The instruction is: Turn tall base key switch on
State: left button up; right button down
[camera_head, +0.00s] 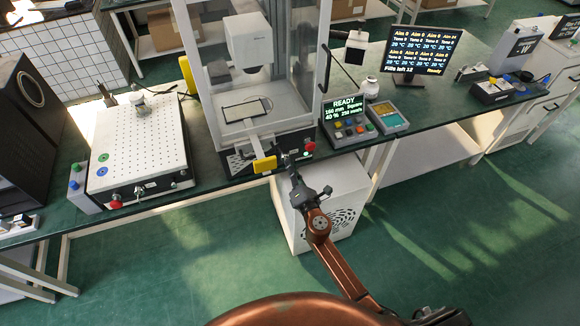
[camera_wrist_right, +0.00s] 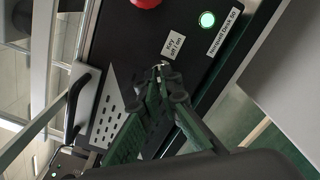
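The tall base (camera_head: 240,163) stands under the glass-walled machine at the middle of the bench in the head view. Its dark front panel (camera_wrist_right: 112,50) fills the upper middle of the right wrist view, with a white label (camera_wrist_right: 173,44) about key off and on. The small metallic key (camera_wrist_right: 158,68) sits just below that label, partly hidden by the fingers. My right gripper (camera_wrist_right: 164,76) is at the panel with its fingertips drawn together around the key; it also shows in the head view (camera_head: 287,160). The key's angle cannot be read. My left gripper is out of view.
A red button (camera_wrist_right: 147,2) and a lit green lamp (camera_wrist_right: 207,19) flank the label. A control box reading READY (camera_head: 345,118) stands to the right. A white cabinet (camera_head: 325,215) is below the bench.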

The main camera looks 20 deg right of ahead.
jog(key=shift+f+m, duration=0.1)
jog(key=shift+m, duration=0.8)
jog(key=c, duration=2.2)
grip_release()
jog(key=shift+o, duration=0.2)
jog(key=s, duration=1.2)
jog(key=shift+d, duration=0.2)
